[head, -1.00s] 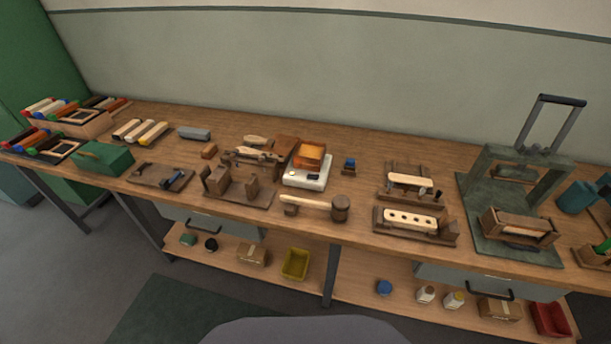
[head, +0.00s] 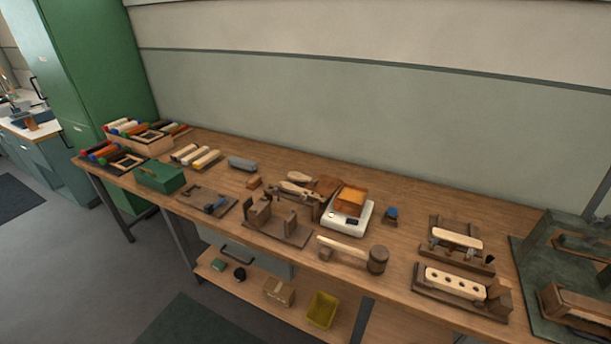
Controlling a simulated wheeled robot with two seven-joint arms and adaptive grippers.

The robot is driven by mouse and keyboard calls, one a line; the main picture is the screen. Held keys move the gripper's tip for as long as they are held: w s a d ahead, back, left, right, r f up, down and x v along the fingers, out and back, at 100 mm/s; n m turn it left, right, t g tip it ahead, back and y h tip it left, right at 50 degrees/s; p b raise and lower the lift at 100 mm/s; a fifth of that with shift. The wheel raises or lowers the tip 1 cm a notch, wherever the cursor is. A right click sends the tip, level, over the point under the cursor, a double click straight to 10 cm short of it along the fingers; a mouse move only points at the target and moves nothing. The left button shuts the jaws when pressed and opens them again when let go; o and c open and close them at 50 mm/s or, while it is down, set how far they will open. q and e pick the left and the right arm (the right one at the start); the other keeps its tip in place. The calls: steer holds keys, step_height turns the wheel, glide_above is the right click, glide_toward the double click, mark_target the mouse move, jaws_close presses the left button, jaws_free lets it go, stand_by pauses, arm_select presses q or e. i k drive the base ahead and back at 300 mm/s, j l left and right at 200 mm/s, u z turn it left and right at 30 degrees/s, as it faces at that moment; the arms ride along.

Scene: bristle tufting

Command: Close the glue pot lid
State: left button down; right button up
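I cannot make out a glue pot or its lid for certain in the head view. A small dark blue item (head: 391,215) stands on the bench right of the white scale; it is too small to identify. Neither of my grippers is in view.
The long wooden bench (head: 225,148) holds a green box (head: 159,177), a white scale (head: 337,220) with an orange block (head: 350,199), a mallet (head: 376,260), brush-block jigs (head: 455,284) and a dark green press (head: 530,250). A yellow bin (head: 322,309) sits on the lower shelf.

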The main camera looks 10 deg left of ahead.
mark_target(323, 185)
steer(key=i+j+z, duration=0.1)
steer(key=i+j, duration=0.25)
steer(key=j, duration=0.15)
steer(key=i+j, duration=0.35)
steer(key=j, duration=0.2)
steer(key=i+z, duration=0.05)
